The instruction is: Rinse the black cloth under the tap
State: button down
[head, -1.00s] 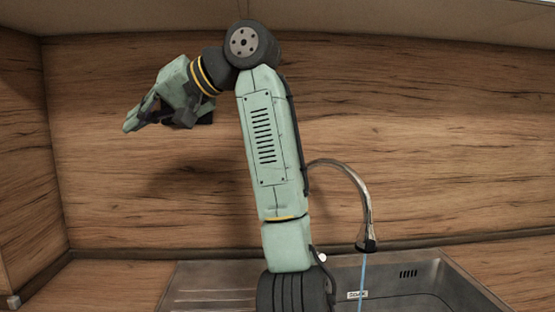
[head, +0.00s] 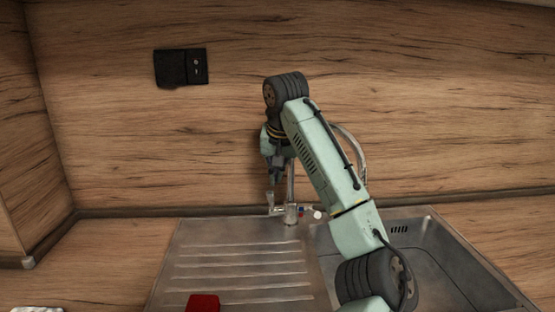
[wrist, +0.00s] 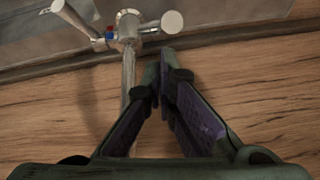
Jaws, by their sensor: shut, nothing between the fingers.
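A black piece (head: 170,69) hangs flat on the back wall at upper left in the head view, against a black plate (head: 197,66) with two small pale spots. It looks like the cloth, but its texture is too small to tell. The tap (head: 290,212) stands behind the sink; its base also shows in the wrist view (wrist: 128,28), with a lever at its left. My arm hides the spout's end, so I cannot tell if water runs. My gripper (head: 275,177) is shut and empty, pointing down close to the tap; its fingertips (wrist: 158,72) meet in the wrist view.
The steel drainboard (head: 235,262) lies left of the sink basin (head: 440,262). A red item (head: 203,303) lies on its front edge. A whitish item (head: 36,309) is cut off at lower left. A wooden side wall (head: 25,150) bounds the left.

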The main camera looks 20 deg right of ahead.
jog(key=x, duration=0.3)
jog(key=shift+f+p, duration=0.15)
jog(key=shift+p, duration=0.15)
jog(key=b, duration=0.2)
jog(key=s+t+b, duration=0.1)
jog(key=b, duration=0.1)
jog(key=shift+a+f, duration=0.25)
jog(key=shift+f, duration=0.15)
jog(key=shift+r, duration=0.15)
